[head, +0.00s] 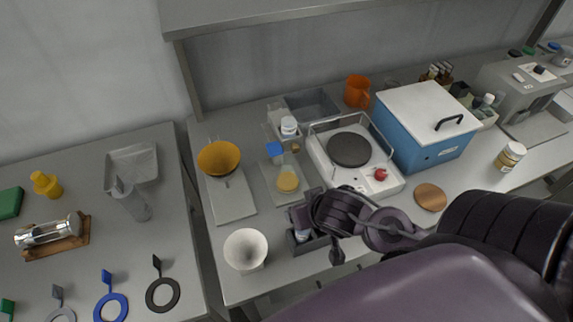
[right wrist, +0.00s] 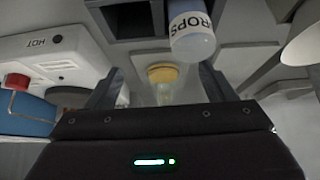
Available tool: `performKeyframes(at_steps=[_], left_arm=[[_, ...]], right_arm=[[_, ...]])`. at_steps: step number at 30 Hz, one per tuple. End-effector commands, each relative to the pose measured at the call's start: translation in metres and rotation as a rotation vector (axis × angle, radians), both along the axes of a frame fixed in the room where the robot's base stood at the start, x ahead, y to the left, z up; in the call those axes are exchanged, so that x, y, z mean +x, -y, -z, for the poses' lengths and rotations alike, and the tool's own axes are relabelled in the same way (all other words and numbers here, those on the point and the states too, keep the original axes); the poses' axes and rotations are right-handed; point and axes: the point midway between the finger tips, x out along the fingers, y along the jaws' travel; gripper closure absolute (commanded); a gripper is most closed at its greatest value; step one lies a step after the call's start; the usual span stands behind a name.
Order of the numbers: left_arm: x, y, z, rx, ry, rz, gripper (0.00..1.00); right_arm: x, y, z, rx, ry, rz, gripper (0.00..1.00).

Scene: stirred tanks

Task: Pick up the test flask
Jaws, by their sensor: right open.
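The test flask (head: 288,181) holds yellow-orange liquid and stands on a light grey plate in the middle of the bench in the head view. In the right wrist view the flask (right wrist: 163,75) appears upside down, yellow base uppermost, framed between the finger ends. My right gripper (head: 302,214) is open and empty, on the near side of the flask. Its two dark fingers (right wrist: 158,82) are apart, and I cannot tell their exact distance to the glass. My left gripper is in neither view.
A white hotplate (head: 322,165) with a red knob stands to the right, a white funnel (head: 246,248) at the left. A blue-capped container (head: 275,151) stands behind the flask.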

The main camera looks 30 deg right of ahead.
Motion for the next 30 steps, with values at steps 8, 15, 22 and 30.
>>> performKeyframes(at_steps=[8, 15, 22, 30], left_arm=[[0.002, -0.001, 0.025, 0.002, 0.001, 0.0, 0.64], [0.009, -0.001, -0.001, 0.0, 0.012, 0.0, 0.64], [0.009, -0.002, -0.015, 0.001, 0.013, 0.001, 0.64], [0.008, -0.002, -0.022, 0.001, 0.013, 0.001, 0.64]], right_arm=[[0.001, 0.0, 0.025, 0.0, 0.001, 0.001, 0.23], [0.029, 0.007, 0.017, 0.002, 0.004, 0.005, 0.23], [0.062, 0.015, 0.021, 0.0, 0.002, 0.001, 0.23], [0.081, 0.019, 0.022, 0.0, 0.002, 0.001, 0.23]])
